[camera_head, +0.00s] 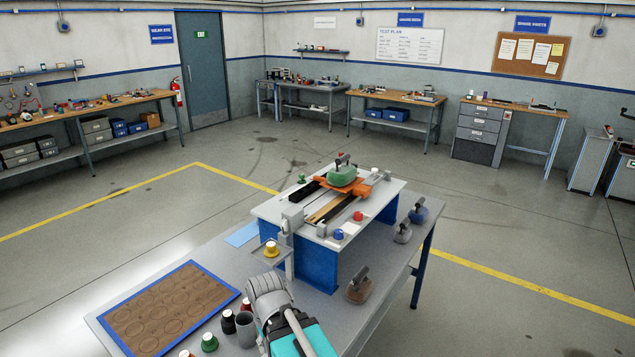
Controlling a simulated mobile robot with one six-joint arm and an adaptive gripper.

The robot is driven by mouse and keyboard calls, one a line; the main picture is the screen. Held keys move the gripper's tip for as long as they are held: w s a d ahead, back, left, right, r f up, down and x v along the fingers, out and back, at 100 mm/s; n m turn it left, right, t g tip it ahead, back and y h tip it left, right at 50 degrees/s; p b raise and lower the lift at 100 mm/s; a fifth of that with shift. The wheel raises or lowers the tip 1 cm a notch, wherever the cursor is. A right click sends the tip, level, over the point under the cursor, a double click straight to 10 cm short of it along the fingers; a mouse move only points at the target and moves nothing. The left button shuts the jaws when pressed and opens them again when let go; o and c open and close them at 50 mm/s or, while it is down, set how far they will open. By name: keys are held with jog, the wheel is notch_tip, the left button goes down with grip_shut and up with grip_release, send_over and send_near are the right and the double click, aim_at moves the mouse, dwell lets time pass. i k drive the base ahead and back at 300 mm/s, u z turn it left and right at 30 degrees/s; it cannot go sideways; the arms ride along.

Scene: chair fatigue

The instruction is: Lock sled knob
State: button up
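The sled (326,190) is an orange plate on the rails of a raised white-topped test rig (275,207). A green block (343,176) with a dark upright handle (342,160) sits on it. A red knob (358,216) and a blue knob (338,234) are at the rig's near right edge, and a green knob (301,179) is at its far left. I cannot tell which is the sled's lock knob. My arm's grey end (268,290) is at the bottom centre, in front of and apart from the rig. No fingertips can be made out.
A blue-edged brown board (168,308) lies on the near left of the grey table (245,210). A yellow knob (271,249) is on the rig's near bracket. Several handled weights (359,289) stand along the right side.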

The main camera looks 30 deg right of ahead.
aim_at(359, 216)
jog(key=u, duration=0.4)
jog(key=k, duration=1.2)
jog(key=z, duration=0.95)
jog(key=i, duration=0.95)
jog(key=z, duration=0.1)
